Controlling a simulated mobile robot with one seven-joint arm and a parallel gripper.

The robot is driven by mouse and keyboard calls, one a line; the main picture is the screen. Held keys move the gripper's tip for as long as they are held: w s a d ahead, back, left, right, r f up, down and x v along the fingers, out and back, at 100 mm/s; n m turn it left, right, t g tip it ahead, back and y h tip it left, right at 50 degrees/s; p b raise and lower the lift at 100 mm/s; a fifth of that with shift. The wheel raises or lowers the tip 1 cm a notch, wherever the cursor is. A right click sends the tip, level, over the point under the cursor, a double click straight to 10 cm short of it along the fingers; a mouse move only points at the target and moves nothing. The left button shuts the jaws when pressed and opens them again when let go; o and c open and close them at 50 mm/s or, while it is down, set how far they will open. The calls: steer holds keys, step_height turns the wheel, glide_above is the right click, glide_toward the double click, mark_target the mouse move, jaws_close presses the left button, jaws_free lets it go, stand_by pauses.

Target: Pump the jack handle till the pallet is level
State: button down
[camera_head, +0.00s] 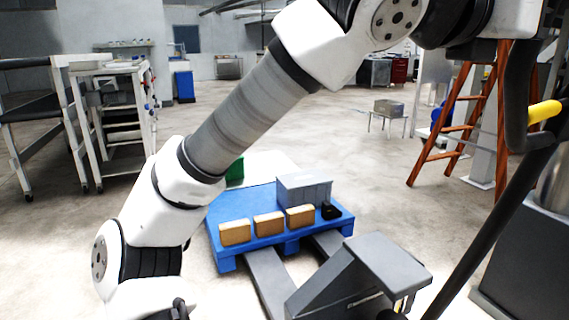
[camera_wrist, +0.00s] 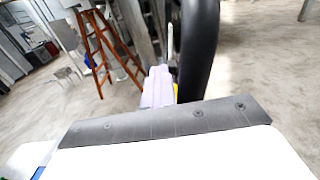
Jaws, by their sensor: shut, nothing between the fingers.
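The blue pallet (camera_head: 262,195) sits over the grey forks of the pallet jack (camera_head: 375,265) in the head view, bearing three tan blocks (camera_head: 269,225), a grey crate (camera_head: 304,190) and a small black item (camera_head: 331,210). Whether it is level is hard to tell. The black jack handle (camera_head: 490,225) slants up to the right to a curved black loop with a yellow part (camera_head: 545,111). In the wrist view my gripper (camera_wrist: 158,88) has its pale fingers together, empty, close beside the black loop (camera_wrist: 199,45). Contact is unclear. The fingertips are not discernible in the head view.
An orange stepladder (camera_head: 452,125) stands behind the handle. A grey machine or cabinet (camera_head: 525,250) is at the right edge. A white shelf rack (camera_head: 112,120) stands at the left. A small table with a grey box (camera_head: 389,108) is farther back. Open floor surrounds the pallet.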

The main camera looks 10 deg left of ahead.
steer(key=w+a+p, duration=0.8)
steer(key=w+a, duration=0.2)
steer(key=w, duration=0.4)
steer(key=shift+r, duration=0.4)
steer(key=shift+w, duration=0.1)
steer(key=w+a+v, duration=0.1)
steer(key=v, duration=1.3)
steer(key=shift+w+p, duration=0.25)
steer(key=shift+p, duration=0.05)
steer(key=shift+a, duration=0.1)
